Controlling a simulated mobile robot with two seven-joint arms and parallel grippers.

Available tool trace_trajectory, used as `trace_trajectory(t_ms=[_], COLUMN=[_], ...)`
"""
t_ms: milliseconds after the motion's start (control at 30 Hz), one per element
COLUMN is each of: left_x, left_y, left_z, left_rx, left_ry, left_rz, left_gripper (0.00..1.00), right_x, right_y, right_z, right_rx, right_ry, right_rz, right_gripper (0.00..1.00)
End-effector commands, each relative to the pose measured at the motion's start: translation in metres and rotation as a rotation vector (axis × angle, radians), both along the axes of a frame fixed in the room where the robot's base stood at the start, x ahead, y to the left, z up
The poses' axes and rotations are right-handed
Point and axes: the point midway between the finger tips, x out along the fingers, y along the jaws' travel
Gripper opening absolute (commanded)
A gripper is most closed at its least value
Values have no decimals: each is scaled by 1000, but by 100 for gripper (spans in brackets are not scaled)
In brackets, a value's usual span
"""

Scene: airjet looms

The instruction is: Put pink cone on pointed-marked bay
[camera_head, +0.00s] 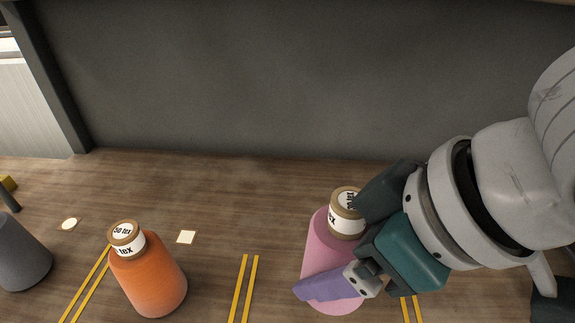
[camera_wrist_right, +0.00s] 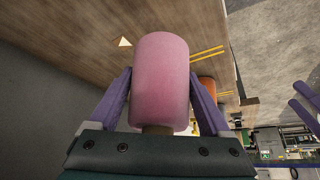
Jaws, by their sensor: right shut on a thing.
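The pink cone (camera_head: 325,245) has a brown-and-white labelled top and is seen between two pairs of yellow lines. My right gripper (camera_head: 340,285) is shut on it, with purple fingers on both sides in the right wrist view (camera_wrist_right: 160,100). I cannot tell whether its base touches the wooden surface. A pale triangle, the pointed mark (camera_wrist_right: 125,42), lies on the wood beside the cone in the wrist view; it is hidden in the head view. Purple fingers of my left gripper (camera_wrist_right: 300,100) show apart at the wrist view's right edge.
An orange cone (camera_head: 150,275) stands left of the pink one, below a pale square mark (camera_head: 186,237). A grey cone (camera_head: 20,255) stands at far left near a round mark (camera_head: 69,224). Yellow lines (camera_head: 243,290) divide the bays. A dark wall (camera_head: 290,80) rises behind.

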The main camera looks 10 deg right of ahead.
Motion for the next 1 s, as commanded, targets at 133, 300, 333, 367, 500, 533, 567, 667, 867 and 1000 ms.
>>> trace_trajectory(t_ms=[133,300,333,367,500,533,567,667,867,1000], left_x=[0,0,0,0,0,0,0,0,0,0], left_y=[1,2,2,2,3,3,3,3,2,2], left_z=[-4,-10,-11,-13,-14,-14,-14,-14,-15,-15], left_rx=[2,7,8,8,9,10,10,9,9,9], left_ry=[0,0,0,0,0,-1,-1,0,0,0], left_rz=[-1,-4,-5,-6,-6,-6,-6,-6,-6,-5], left_gripper=[100,100,100,100,100,100,100,100,100,100], right_x=[0,-1,0,0,0,0,0,0,0,0], right_y=[1,0,0,0,1,1,1,1,1,0], right_z=[-18,-40,-45,-50,-62,-62,-62,-62,-65,-65], right_rx=[2,0,0,0,2,2,2,2,1,1], right_ry=[-1,1,1,1,-1,-1,-2,-2,-2,-1], right_rz=[0,0,-1,-1,0,0,1,1,0,0], right_gripper=[9,9,9,9,9,9,9,9,9,95])
